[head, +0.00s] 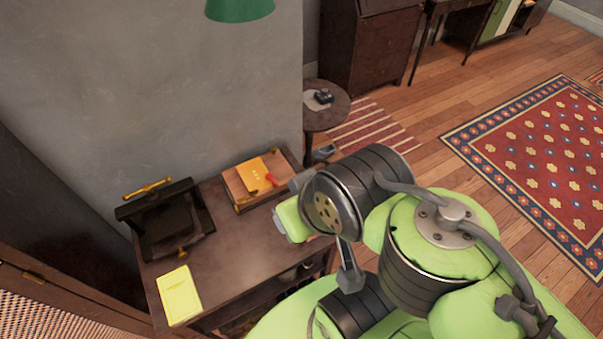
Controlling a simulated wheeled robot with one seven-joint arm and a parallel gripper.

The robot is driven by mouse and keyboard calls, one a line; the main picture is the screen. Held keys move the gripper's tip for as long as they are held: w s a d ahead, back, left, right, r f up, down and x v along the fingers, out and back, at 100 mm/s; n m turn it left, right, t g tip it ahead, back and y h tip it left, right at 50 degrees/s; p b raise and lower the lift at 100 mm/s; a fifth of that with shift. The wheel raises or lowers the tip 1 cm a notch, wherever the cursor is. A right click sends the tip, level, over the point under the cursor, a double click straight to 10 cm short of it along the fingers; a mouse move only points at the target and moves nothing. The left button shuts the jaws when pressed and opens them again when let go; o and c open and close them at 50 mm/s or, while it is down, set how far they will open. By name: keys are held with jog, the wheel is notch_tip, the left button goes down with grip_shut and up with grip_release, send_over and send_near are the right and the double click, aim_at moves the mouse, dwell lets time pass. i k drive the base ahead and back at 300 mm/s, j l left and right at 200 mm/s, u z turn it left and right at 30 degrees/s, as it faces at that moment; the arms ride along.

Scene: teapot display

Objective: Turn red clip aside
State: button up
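The small red clip (271,180) sits at the right end of an orange-yellow piece (252,170) on top of a wooden box (234,188). The box rests at the far end of the dark table (240,236). My gripper (291,206) is just right of the box, close to the clip in the picture. My wrist and arm hide most of the gripper. I cannot see its fingertips clearly, nor tell whether it is open or touches anything.
A black stand with a brass bar (152,188) and a yellow notepad (179,294) are on the table's left part. A grey wall rises behind. A small round table (337,112) stands beyond. The middle of the dark tabletop is clear.

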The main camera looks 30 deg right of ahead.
aim_at(269, 176)
jog(key=z, duration=0.35)
jog(key=l+u, duration=0.2)
jog(key=u, duration=0.3)
jog(key=l+u, duration=0.2)
jog(key=u, duration=0.3)
jog(key=k+l+u, duration=0.15)
jog(key=u, duration=0.35)
jog(key=k+l+u, duration=0.1)
jog(key=u, duration=0.4)
